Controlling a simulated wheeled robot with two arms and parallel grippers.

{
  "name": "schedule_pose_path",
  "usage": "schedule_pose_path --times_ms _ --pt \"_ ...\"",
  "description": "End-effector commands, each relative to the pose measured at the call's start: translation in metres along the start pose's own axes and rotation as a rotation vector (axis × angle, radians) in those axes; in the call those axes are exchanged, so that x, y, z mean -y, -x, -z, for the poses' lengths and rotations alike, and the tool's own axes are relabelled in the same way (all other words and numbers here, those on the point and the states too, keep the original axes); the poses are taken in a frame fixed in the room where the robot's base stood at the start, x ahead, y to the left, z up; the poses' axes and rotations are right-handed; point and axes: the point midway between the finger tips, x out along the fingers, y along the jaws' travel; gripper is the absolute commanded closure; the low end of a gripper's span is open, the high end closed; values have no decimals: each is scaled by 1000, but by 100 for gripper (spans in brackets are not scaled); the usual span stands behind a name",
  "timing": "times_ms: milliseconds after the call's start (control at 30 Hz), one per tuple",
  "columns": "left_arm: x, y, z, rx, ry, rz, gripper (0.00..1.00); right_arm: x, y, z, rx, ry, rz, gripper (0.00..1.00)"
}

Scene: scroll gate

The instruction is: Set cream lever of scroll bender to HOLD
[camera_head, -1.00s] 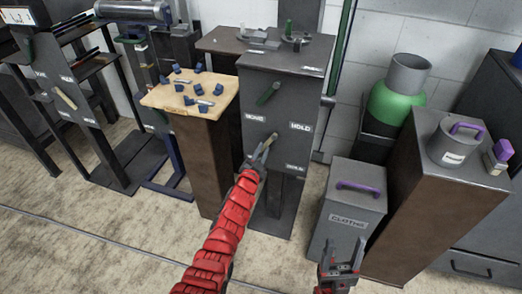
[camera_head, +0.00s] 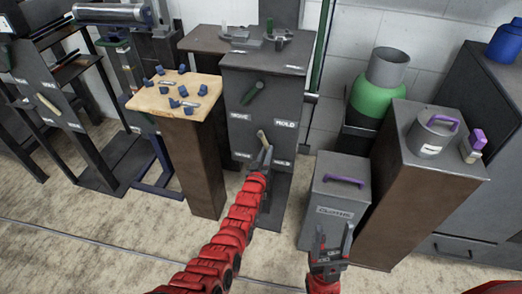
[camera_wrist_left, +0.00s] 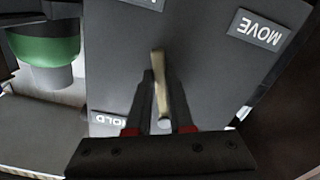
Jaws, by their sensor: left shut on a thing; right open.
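The scroll bender (camera_head: 265,95) is a dark grey cabinet with white-lettered labels on its front. The cream lever (camera_head: 263,137) on this front slants from upper left to lower right. My left gripper (camera_head: 266,153) is shut on its lower end. In the left wrist view the cream lever (camera_wrist_left: 158,80) lies between the fingers (camera_wrist_left: 160,108), beside a HOLD label (camera_wrist_left: 108,118); a MOVE label (camera_wrist_left: 258,28) is farther off. In the head view the lower right label (camera_head: 280,163) is partly hidden by the gripper. My right gripper (camera_head: 333,246) is open and empty.
A green lever (camera_head: 252,93) sits above the cream one. A wooden-topped stand (camera_head: 190,150) with small blue pieces is to the left. A grey bin with a purple handle (camera_head: 335,200) is right, near my right gripper. A green cylinder (camera_head: 378,100) stands behind.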

Motion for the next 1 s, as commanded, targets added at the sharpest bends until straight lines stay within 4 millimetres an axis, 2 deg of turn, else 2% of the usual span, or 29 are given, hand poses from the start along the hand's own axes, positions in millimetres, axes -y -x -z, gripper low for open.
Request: schedule_pose_path --times_ms 400,1000 --pt "-16 0 1 3 225 2 100 0 -9 2 0 0 0 40" --pt "-20 0 1 3 272 1 100 0 -10 2 0 0 0 40"
